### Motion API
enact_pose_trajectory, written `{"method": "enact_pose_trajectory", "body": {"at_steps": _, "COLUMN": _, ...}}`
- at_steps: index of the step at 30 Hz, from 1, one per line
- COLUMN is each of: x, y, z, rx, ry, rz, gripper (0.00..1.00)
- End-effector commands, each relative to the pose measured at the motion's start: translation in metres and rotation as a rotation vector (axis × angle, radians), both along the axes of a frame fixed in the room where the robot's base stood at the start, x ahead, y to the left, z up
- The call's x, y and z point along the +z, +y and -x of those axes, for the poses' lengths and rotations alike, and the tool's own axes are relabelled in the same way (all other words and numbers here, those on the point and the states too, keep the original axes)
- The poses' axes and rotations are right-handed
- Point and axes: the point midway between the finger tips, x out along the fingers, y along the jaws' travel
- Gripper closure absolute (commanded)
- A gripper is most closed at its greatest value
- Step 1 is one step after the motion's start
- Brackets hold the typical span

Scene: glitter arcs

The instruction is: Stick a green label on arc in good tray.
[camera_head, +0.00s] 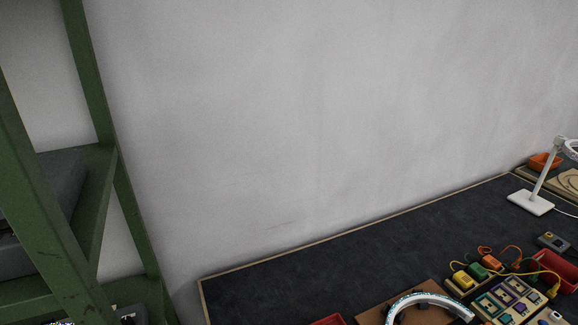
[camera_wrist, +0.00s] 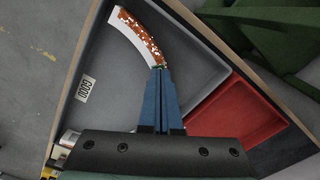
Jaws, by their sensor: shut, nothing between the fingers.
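In the wrist view, a curved arc (camera_wrist: 138,36), white with orange-brown glitter, lies in the grey tray (camera_wrist: 100,50) whose tag reads GOOD (camera_wrist: 86,88). My gripper (camera_wrist: 160,69) has blue fingers, shut together with nothing held. Its tips are at the arc's lower right end, over the tray; I cannot tell whether they touch it. A small greenish spot shows right at the tips, too small to identify. My gripper is not in the head view.
A red tray (camera_wrist: 236,112) sits beside the grey one. In the head view, another arc (camera_head: 425,299) with teal glitter lies on a brown board, near coloured blocks and a white lamp (camera_head: 530,202). A green shelf (camera_head: 92,190) stands left of the dark table (camera_head: 330,262).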

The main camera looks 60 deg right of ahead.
Motion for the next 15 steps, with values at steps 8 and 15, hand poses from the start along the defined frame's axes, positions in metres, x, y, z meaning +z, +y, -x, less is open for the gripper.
{"method": "enact_pose_trajectory", "body": {"at_steps": 8, "x": 0.003, "y": 0.0, "z": 0.0, "rx": 0.0, "ry": 0.0, "rz": 0.0, "gripper": 1.0}}
{"method": "enact_pose_trajectory", "body": {"at_steps": 15, "x": 0.021, "y": 0.0, "z": 0.0, "rx": 0.0, "ry": 0.0, "rz": 0.0, "gripper": 1.0}}
